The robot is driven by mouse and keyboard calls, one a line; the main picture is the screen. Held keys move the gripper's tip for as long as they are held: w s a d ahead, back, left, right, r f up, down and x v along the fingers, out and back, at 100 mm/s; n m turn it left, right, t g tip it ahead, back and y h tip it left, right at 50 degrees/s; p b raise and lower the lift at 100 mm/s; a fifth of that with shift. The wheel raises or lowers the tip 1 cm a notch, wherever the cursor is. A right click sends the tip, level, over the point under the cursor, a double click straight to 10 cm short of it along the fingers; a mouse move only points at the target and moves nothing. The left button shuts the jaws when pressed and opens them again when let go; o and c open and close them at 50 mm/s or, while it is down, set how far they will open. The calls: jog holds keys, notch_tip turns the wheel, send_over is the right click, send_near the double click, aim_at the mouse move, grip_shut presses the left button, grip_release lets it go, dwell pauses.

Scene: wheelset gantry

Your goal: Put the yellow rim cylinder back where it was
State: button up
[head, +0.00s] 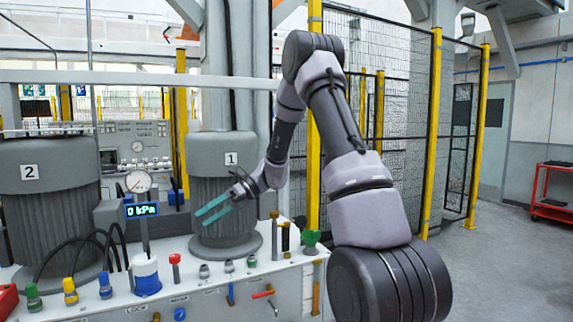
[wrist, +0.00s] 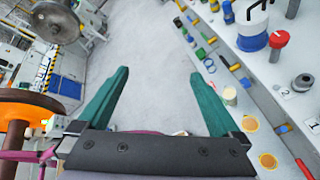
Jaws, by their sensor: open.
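My gripper (head: 202,218) shows teal fingers spread apart in front of motor housing 1 in the head view. In the wrist view my gripper (wrist: 159,74) is open, with only grey floor between its fingers. A small pale cylinder with a yellowish edge (wrist: 229,95) shows right of the right finger, beside the panel, apart from the gripper. It may be the yellow rim cylinder, but it is too small to tell. In the head view I cannot pick out the yellow rim cylinder with certainty.
Housing 1 (head: 226,180) and housing 2 (head: 50,190) stand behind. A mesh fence (head: 405,110) is at right. Open floor (head: 490,265) lies beyond my arm.

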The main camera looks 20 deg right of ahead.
jog(key=s+d+r+n+t+h, duration=0.4)
jog(key=s+d+r+n+h, duration=0.1)
jog(key=s+r+n, duration=0.4)
jog(key=s+d+r+n+t+h, duration=0.3)
jog(key=s+d+r+n+h, duration=0.2)
jog(key=s+n, duration=0.8)
jog(key=s+d+r, duration=0.3)
jog(key=r, duration=0.1)
jog(key=shift+s+t+h, duration=0.3)
jog(key=shift+s+t, duration=0.05)
jog(key=shift+t, duration=0.05)
